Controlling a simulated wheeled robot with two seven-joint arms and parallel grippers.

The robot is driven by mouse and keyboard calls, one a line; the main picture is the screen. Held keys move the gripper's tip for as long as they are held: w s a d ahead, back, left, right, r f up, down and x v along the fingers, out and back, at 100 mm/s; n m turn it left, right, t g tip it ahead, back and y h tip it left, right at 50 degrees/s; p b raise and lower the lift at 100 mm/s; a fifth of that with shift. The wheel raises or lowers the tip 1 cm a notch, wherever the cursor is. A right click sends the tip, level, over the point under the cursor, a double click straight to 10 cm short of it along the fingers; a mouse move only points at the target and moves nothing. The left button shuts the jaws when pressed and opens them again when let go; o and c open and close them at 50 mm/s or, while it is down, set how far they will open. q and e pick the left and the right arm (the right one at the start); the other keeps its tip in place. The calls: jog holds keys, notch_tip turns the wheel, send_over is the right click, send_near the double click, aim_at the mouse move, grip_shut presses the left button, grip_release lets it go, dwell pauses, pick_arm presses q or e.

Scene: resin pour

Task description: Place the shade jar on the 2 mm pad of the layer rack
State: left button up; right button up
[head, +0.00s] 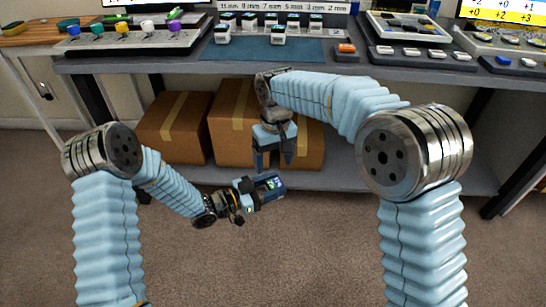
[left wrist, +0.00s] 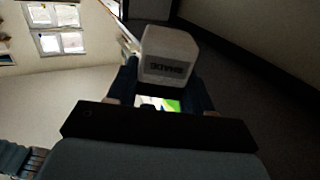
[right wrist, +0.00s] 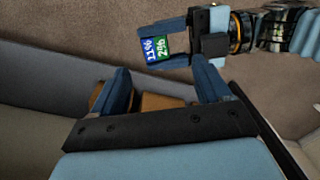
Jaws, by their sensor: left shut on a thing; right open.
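My left gripper (head: 272,186) is shut on the shade jar (left wrist: 168,55), held low in front of the bench. In the left wrist view the jar is a pale block lettered SHADE. A blue and green label (right wrist: 155,50) shows between the left fingers in the right wrist view. My right gripper (head: 274,160) is open and empty, pointing down just above and behind the left gripper. The layer rack (head: 345,8) stands at the back of the bench, with a millimetre-marked strip whose right end reads 2 mm. Its pads are too small to make out.
Several white jars (head: 249,24) with dark and green tops stand before the strip, beside a blue mat (head: 310,52). A tray of coloured knobs (head: 130,40) is left; an orange-topped block (head: 346,50) is right. The bench edge and cardboard boxes (head: 175,128) lie beyond my arms.

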aim_at(273, 184)
jog(key=shift+n, duration=0.3)
notch_tip(273, 184, down, 12)
jog(key=shift+w+a+r, duration=0.1)
jog(key=shift+r, duration=0.05)
jog(key=shift+c, duration=0.4)
jog(key=shift+a, duration=0.15)
jog(key=c, duration=1)
pick_arm(q)
jog(key=o, duration=0.8)
jog(key=shift+c, duration=0.2)
jog(key=o, duration=0.4)
